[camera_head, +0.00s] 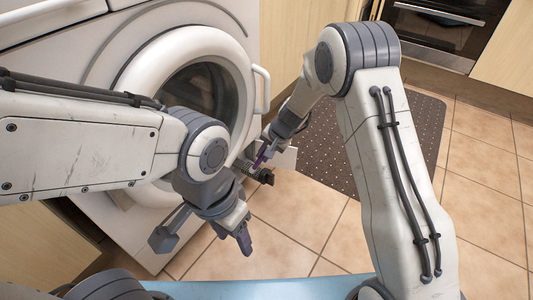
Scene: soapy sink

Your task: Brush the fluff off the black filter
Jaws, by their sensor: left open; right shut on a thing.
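The black filter (263,176) shows low at the front right of the washing machine, beside a small white flap. My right gripper (267,148) is above the filter, shut on a slim purple thing (261,158), which looks like a brush handle. The thing's lower end is close to the filter; I cannot tell whether they touch. My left gripper (236,232) is open, points down, and is nearer to me than the filter, with nothing seen in it.
The washing machine (120,40) with its round door (236,62) stands at left. A dark dotted mat (400,135) lies on the tiled floor at right. An oven (440,25) is at the back. A light blue surface (260,288) lies along the bottom edge. Open tiles lie between.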

